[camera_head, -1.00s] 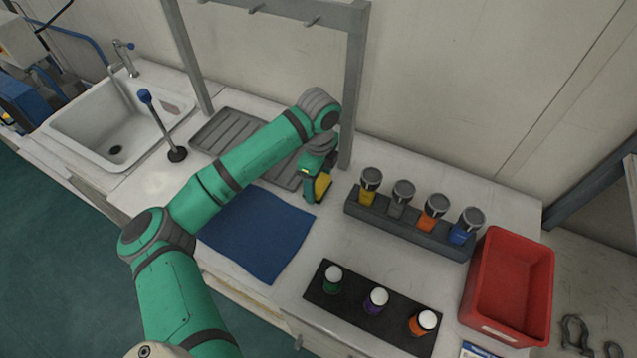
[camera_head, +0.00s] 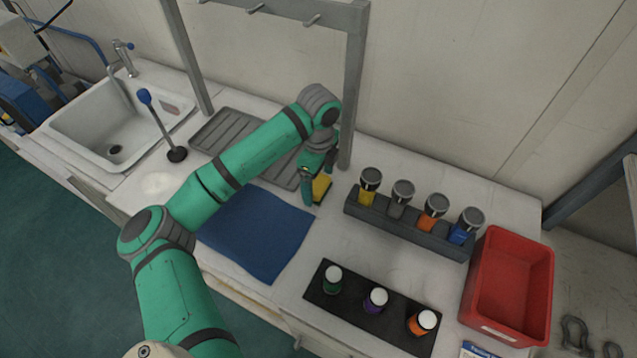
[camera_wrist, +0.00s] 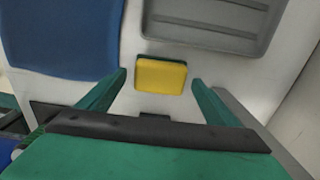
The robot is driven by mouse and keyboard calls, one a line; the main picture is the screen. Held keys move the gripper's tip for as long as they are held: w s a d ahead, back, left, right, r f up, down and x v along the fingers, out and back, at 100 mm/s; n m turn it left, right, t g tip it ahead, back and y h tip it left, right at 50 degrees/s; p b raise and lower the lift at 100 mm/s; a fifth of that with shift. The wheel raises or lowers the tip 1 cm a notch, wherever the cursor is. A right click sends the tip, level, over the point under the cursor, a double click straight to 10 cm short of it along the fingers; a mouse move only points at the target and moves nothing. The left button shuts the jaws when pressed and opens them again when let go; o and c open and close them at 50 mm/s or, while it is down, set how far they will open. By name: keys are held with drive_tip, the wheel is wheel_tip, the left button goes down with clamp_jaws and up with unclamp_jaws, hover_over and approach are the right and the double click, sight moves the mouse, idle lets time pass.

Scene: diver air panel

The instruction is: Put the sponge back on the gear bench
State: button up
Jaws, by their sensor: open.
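The sponge (camera_head: 322,188) is a small yellow block with a green layer beneath. It appears to lie flat on the white bench top (camera_head: 345,262), between the blue cloth, the grey ribbed tray and the bottle rack. In the wrist view the sponge (camera_wrist: 161,76) sits between my two green fingers, with a gap on each side. My gripper (camera_wrist: 159,79) is open and points down over it. In the head view my gripper (camera_head: 318,184) partly hides the sponge.
A blue cloth (camera_head: 257,235) lies left of the sponge, and a grey ribbed tray (camera_head: 218,133) lies behind. A rack (camera_head: 408,226) of several bottles stands right. A black mat (camera_head: 352,307) with three small bottles and a red bin (camera_head: 535,290) are further right. A frame post (camera_head: 352,100) rises close behind my gripper.

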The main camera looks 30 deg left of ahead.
sight(319, 183)
wheel_tip(319, 183, up, 11)
drive_tip(key=shift+f, duration=0.15)
idle(0.7)
